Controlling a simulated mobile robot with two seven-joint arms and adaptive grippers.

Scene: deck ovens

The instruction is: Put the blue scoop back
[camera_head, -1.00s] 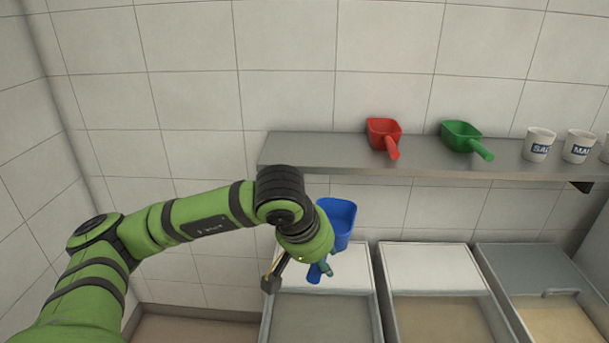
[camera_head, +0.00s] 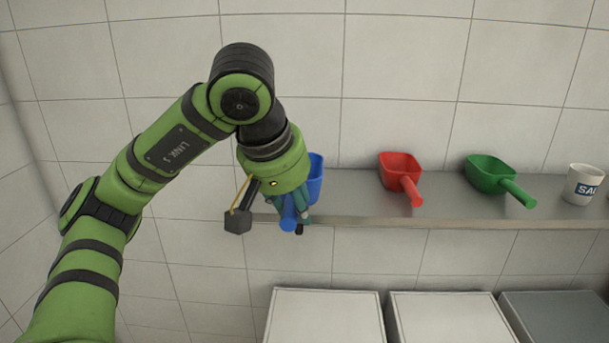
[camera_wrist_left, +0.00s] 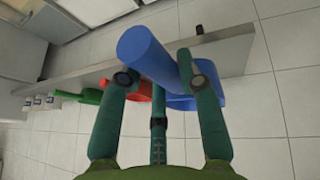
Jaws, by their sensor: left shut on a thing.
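The blue scoop (camera_head: 315,181) is at the left end of the metal shelf (camera_head: 448,207) in the head view, partly hidden behind my left gripper (camera_head: 295,218). The gripper is shut on the scoop's handle, which points toward me and down. In the left wrist view the blue handle (camera_wrist_left: 146,52) lies between the fingers (camera_wrist_left: 153,85), and part of the scoop's bowl (camera_wrist_left: 232,87) shows beyond them. I cannot tell whether the scoop touches the shelf. My right gripper is not in view.
On the shelf to the right stand a red scoop (camera_head: 401,172), a green scoop (camera_head: 492,175) and a white mug (camera_head: 582,184). Below are bins with white lids (camera_head: 325,317) and a grey one (camera_head: 556,316). A tiled wall is close behind the shelf.

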